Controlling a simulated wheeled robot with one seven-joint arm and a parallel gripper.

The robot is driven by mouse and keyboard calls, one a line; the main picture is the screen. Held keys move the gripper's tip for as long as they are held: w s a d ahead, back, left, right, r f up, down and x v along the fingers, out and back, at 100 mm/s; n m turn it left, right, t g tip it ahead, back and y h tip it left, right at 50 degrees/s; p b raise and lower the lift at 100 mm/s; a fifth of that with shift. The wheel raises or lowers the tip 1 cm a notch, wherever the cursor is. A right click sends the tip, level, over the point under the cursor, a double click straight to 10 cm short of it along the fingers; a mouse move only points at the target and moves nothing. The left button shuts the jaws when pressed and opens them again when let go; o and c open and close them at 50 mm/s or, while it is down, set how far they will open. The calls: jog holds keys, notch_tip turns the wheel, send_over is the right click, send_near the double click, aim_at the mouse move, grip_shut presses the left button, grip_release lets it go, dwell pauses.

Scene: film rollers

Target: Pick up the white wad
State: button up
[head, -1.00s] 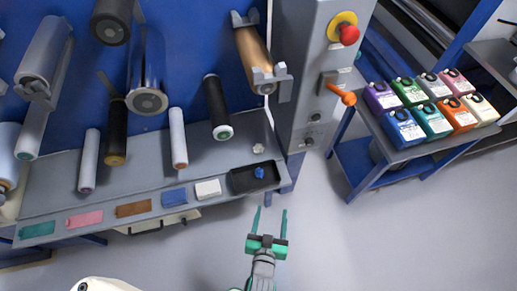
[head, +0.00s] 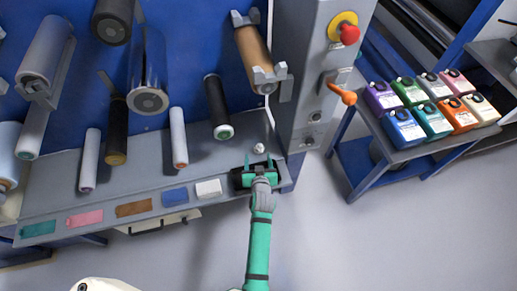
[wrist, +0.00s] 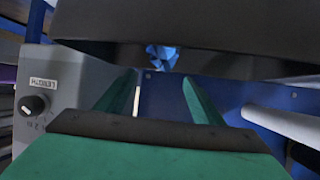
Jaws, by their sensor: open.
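In the head view the blue wad is hidden by my gripper. The white wad is not visible in the wrist view.
Several rollers stand behind the shelf (head: 60,200), including a black one (head: 216,105) and a brown one (head: 255,58). A grey column (head: 312,75) with an orange lever (head: 341,94) rises close to the right. Coloured pads lie along the shelf's front edge. Floor at front is free.

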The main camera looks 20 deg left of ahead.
aim_at(259, 148)
jog(key=shift+x, duration=0.8)
jog(key=w, duration=0.3)
jog(key=w+f, duration=0.1)
jog(key=shift+w+a+f, duration=0.1)
jog(key=shift+w+a, duration=0.15)
jog(key=shift+a, duration=0.05)
jog(key=shift+w+a+f, duration=0.2)
jog(key=shift+w+f, duration=0.05)
jog(key=shift+w, duration=0.25)
jog(key=shift+d, duration=0.15)
jog(key=shift+s+a, duration=0.2)
jog(key=shift+a, duration=0.05)
jog(key=c, duration=1.1)
